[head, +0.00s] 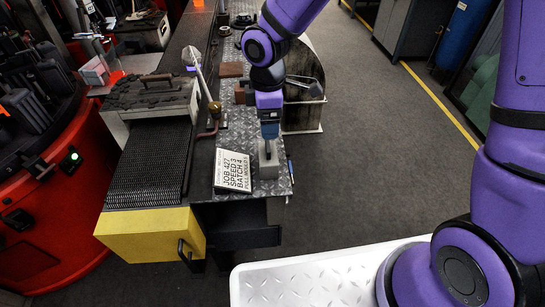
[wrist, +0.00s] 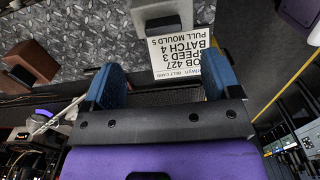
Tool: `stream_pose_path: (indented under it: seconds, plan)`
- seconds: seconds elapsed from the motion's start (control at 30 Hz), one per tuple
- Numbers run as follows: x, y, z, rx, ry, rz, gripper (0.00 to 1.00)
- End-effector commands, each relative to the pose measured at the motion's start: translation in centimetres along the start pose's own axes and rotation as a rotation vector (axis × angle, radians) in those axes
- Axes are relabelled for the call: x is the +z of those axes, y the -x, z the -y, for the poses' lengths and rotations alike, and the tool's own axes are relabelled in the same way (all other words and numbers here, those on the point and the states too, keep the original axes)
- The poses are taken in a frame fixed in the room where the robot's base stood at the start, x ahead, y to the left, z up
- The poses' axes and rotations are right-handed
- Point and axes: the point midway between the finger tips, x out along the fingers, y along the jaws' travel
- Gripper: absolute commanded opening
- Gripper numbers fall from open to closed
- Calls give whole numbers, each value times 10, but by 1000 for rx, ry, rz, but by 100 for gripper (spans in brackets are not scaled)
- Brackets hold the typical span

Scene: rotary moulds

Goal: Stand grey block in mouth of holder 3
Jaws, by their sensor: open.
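A grey block (head: 268,166) stands on the checker-plate bench top near its front right corner, beside a printed card. My gripper (head: 268,148) points down over the block in the head view and partly covers its top. In the wrist view, my gripper (wrist: 164,84) has its two blue fingers wide apart with nothing between them. The grey block (wrist: 158,12) shows beyond the fingertips at the top edge, partly cut off. I cannot pick out holder 3 by any number. A red round machine (head: 40,225) with dark moulds stands at the left.
The card (head: 234,170) lies left of the block. A mesh conveyor (head: 150,160) with a yellow front box (head: 150,232) is further left. Brown blocks (head: 232,69) and a brass-ended lever (head: 214,108) are farther back on the bench. Open floor lies to the right.

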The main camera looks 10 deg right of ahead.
Motion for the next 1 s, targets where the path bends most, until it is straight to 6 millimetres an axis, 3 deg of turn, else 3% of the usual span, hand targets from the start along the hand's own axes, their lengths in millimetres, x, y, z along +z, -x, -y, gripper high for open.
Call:
stream_pose_path:
  seconds: [0.1,0.37,0.7,1.0]
  plan:
    - [0,-19,1,-4,1,2,83]
    - [0,-36,1,-1,0,1,83]
    - [-1,-79,4,-2,-1,2,83]
    - [-1,-84,3,1,-2,0,83]
